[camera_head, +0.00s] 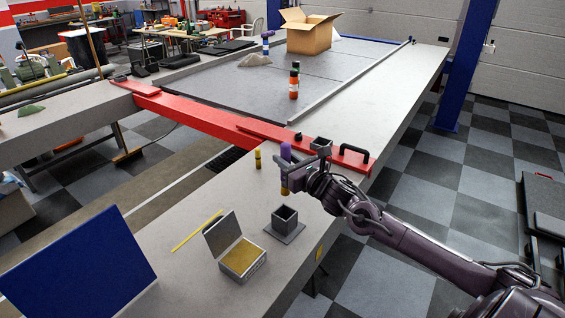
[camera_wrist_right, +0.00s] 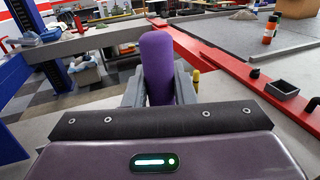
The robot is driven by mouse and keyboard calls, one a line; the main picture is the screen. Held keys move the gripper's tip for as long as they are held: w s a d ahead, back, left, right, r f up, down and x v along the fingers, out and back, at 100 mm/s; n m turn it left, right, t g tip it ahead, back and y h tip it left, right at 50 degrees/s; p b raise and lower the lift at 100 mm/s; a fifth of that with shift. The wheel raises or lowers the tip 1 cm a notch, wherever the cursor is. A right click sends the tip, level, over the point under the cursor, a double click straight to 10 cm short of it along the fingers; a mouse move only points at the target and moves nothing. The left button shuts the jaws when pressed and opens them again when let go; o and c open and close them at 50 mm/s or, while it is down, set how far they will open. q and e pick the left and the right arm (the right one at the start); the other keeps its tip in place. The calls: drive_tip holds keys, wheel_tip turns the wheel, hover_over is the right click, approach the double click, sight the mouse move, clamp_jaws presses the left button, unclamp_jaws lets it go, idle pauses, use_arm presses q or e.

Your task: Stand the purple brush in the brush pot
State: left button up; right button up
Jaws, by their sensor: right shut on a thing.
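The purple brush (camera_head: 286,151) is held upright in my right gripper (camera_head: 288,170), with its purple end up and a yellow-brown end below the fingers. In the right wrist view the purple brush (camera_wrist_right: 157,62) stands between the two grey fingers (camera_wrist_right: 158,88). The brush pot (camera_head: 285,220), a dark grey square open box on a flat base, stands on the grey bench below and in front of the gripper. The brush is apart from the pot, above and beyond it in the head view. My left gripper is not in view.
An open box with yellow contents (camera_head: 243,257) stands left of the pot, with a yellow stick (camera_head: 197,231) beside it. A small yellow cylinder (camera_head: 258,160) stands behind. A blue panel (camera_head: 80,268) is at lower left. A red beam (camera_head: 220,128) crosses the bench.

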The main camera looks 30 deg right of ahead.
sight(288, 195)
wheel_tip(288, 195, down, 4)
drive_tip(key=shift+w+a+r+b, duration=0.1)
drive_tip(key=shift+r+b, duration=0.15)
drive_tip(key=shift+b, duration=0.65)
drive_tip(key=shift+f+b, duration=0.55)
drive_tip(key=shift+f, duration=0.4)
wheel_tip(288, 195, down, 6)
drive_tip(key=b, duration=0.5)
drive_tip(key=shift+b, duration=0.4)
drive_tip(key=o, duration=1.1)
drive_tip(key=shift+c, duration=0.2)
drive_tip(key=shift+f, duration=0.1)
